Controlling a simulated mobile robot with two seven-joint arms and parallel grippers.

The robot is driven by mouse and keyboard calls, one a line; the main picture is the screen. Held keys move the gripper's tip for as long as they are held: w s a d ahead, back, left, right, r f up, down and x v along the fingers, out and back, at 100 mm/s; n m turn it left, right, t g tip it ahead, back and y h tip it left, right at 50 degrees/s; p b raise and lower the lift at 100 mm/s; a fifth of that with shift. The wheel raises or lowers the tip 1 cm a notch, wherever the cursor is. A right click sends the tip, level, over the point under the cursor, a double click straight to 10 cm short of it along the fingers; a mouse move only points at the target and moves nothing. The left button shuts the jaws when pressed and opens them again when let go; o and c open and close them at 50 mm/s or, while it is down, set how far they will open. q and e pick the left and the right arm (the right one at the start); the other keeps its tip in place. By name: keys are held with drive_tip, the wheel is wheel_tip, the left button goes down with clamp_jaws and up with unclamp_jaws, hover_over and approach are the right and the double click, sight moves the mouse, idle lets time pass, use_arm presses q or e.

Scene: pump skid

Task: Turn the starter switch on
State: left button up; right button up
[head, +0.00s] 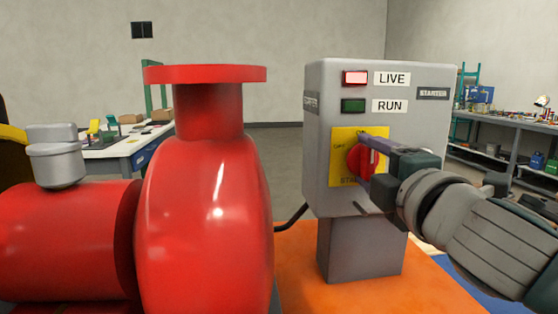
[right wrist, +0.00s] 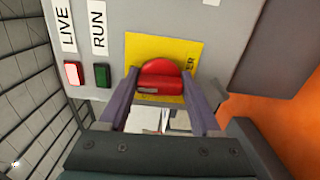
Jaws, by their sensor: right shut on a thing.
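The grey starter box (head: 318,130) stands on a grey post, with a yellow plate (head: 342,137) on its front. The red starter switch (head: 356,160) sits on that plate, partly hidden behind my gripper. My right gripper (head: 368,155) reaches in from the right. In the right wrist view the switch (right wrist: 161,77) is between the two fingers (right wrist: 162,92), which are shut on it. The LIVE lamp (head: 355,78) is lit pale red, and the RUN lamp (head: 353,106) is dark green. My left gripper is not in view.
A large red pump (head: 205,220) fills the left foreground, close to the box. The box's post stands on an orange base (head: 330,292). Workbenches (head: 130,150) stand at the far left and the far right, with open floor between.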

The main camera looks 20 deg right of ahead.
drive_tip(key=shift+m, duration=0.4)
drive_tip(key=o, duration=1.4)
drive_tip(key=v, duration=1)
drive_tip(key=shift+w+b, duration=0.1)
drive_tip(key=shift+b, duration=0.3)
